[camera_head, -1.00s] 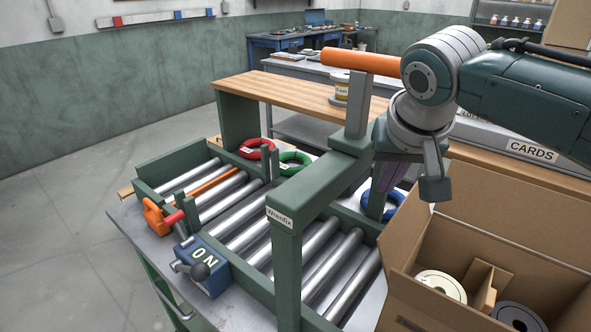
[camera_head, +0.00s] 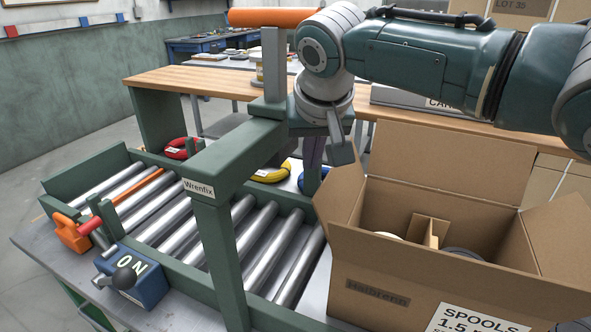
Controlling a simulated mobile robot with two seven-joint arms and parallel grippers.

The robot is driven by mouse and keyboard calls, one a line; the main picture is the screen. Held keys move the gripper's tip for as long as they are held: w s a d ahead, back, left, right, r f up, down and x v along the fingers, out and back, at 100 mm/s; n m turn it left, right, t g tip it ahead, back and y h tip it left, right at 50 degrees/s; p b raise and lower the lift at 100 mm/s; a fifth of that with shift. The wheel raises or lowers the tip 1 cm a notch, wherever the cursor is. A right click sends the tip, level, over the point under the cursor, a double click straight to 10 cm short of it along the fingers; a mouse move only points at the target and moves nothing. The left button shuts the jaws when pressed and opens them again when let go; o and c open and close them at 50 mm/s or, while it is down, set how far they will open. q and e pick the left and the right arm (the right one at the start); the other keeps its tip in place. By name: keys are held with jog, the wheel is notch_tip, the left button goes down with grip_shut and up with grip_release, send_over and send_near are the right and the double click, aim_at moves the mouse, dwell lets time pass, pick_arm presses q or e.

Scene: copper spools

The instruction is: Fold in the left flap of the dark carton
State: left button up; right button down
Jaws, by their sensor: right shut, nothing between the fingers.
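The brown carton (camera_head: 385,300) stands open at the lower right. Its left flap (camera_head: 341,190) stands up and leans outward along the left side. The tall back flap (camera_head: 445,165) is upright, and the right flap (camera_head: 562,235) is spread outward. My right gripper (camera_head: 342,152) is shut and empty. In the picture it shows just above the left flap's upper part; whether they touch is unclear. A pale spool (camera_head: 387,236) and a dark spool (camera_head: 462,254) show partly inside the carton, beside a cardboard divider (camera_head: 432,230). My left gripper is out of view.
A green frame labelled Wrenfix (camera_head: 215,185) rises over the roller conveyor (camera_head: 215,238), left of the carton. A wooden bench (camera_head: 200,82) runs along the back.

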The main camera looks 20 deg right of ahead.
jog(key=shift+s+d+f+p, duration=0.45)
jog(key=shift+s+d+p, duration=0.2)
jog(key=shift+s+d, duration=0.35)
jog(key=shift+s+d+f+p, duration=0.4)
jog(key=shift+s+d+p, duration=0.35)
jog(key=shift+s, duration=0.3)
jog(key=shift+s+d+f+p, duration=0.45)
jog(key=shift+s+d+p, duration=0.1)
jog(key=shift+s+d, duration=0.45)
jog(key=s+d+f+p, duration=0.1)
jog(key=s, duration=0.1)
jog(key=s+d+f+p, duration=0.1)
jog(key=s+d, duration=0.1)
jog(key=shift+d+f, duration=0.1)
jog(key=shift+f, duration=0.1)
notch_tip(320, 180, up, 9)
jog(key=p, duration=1)
